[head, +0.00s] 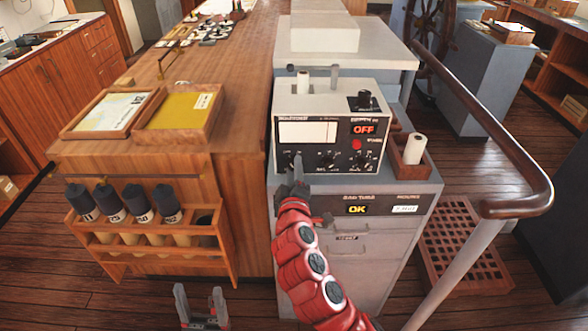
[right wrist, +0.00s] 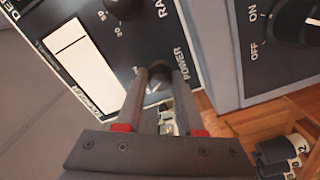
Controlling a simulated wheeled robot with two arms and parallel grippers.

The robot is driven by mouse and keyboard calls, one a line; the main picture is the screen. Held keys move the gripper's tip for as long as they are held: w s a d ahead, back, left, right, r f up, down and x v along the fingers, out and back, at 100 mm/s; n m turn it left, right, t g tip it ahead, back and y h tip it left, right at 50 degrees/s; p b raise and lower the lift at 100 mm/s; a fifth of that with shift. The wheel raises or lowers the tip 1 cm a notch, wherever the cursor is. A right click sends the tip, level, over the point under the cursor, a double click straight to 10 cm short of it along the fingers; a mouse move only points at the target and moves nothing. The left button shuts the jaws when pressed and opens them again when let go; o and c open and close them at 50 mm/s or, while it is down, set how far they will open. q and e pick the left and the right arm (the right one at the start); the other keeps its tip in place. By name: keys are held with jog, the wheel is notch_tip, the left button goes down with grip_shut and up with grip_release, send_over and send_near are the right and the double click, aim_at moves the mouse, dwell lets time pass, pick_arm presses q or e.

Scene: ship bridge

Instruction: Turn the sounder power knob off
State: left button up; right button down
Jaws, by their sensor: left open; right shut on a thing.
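The sounder (head: 347,105) is a pale box with a black front panel on the grey cabinet. Its red display (head: 363,129) reads OFF. My right gripper (head: 298,170) reaches up to the lower left of the panel. In the right wrist view its fingers are shut on a dark round knob (right wrist: 158,78) beside the label POWER. The fingers cover much of the knob, so its pointer direction cannot be told. My left gripper (head: 202,302) is open and empty, low in the head view, in front of the wooden counter and away from the sounder.
A grey cabinet (head: 385,235) below the sounder bears a yellow OK display. A paper roll (head: 415,148) stands in a wooden holder to the right. A handrail (head: 500,130) curves past on the right. A wooden rack (head: 150,245) holds several dark-capped tubes on the left.

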jog(key=c, duration=0.5)
grip_release()
jog(key=shift+s+p, duration=1.4)
jog(key=shift+s, duration=7.3)
